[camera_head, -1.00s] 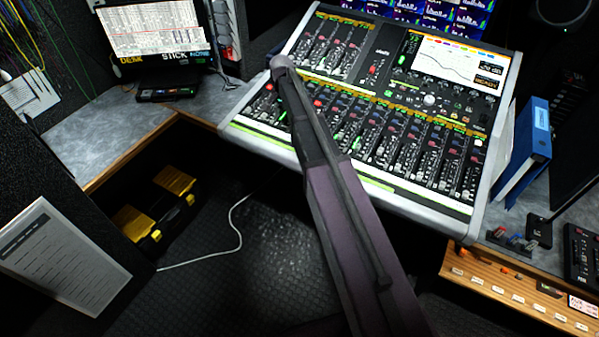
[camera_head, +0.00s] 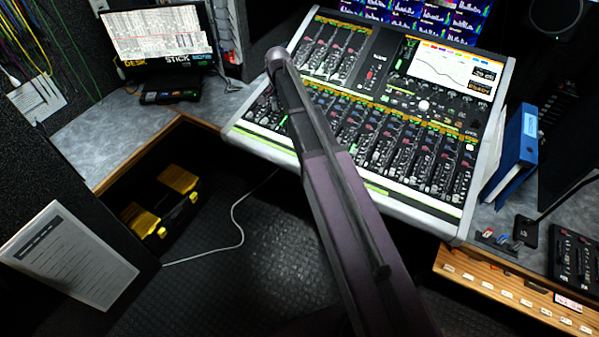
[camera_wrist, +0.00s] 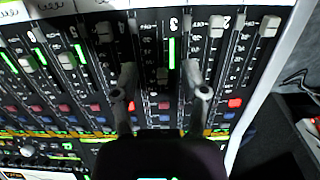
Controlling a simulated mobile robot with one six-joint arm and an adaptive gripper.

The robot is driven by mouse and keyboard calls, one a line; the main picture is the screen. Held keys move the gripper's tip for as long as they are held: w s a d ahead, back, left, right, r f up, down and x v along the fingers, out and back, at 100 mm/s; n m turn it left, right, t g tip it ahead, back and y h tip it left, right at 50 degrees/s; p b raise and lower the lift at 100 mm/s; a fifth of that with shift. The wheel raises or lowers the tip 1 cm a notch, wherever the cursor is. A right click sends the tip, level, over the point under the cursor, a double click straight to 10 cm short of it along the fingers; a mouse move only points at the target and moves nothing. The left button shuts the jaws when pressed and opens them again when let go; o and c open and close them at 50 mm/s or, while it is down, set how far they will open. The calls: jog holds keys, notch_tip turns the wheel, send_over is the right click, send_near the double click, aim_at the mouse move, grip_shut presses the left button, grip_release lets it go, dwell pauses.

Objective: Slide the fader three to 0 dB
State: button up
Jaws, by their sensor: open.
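The mixing console (camera_head: 455,222) fills the middle of the head view, with its fader rows along the near side. My arm reaches across it and hides part of the left strips; my gripper does not show there. In the wrist view the console appears upside down. The knob of fader three (camera_wrist: 162,75) lies between the fingertips with gaps at both sides; contact is not visible. The fader two knob (camera_wrist: 216,25) sits right of the right finger, nearer the console's front edge.
Another fader knob (camera_wrist: 270,27) sits farther right, near the console's side edge. Several knobs stand to the left, including one close by the left finger (camera_wrist: 104,31). A blue binder (camera_head: 520,145) stands right of the console.

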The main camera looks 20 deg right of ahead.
jog(key=shift+r+p, duration=3.1)
jog(key=shift+r, duration=0.35)
jog(key=s+f+n+b, duration=0.1)
jog(key=s+n, duration=0.4)
jog(key=s, duration=0.8)
jog(key=s+f+n+b, duration=0.3)
jog(key=s+f+b, duration=0.8)
jog(key=f+b, duration=0.3)
jog(key=shift+s+n+t, duration=0.3)
jog(key=shift+n, duration=0.1)
jog(key=shift+a, duration=0.1)
notch_tip(320, 180, up, 7)
jog(key=s+p, duration=0.2)
jog(key=p, duration=0.5)
jog(key=shift+s, duration=0.15)
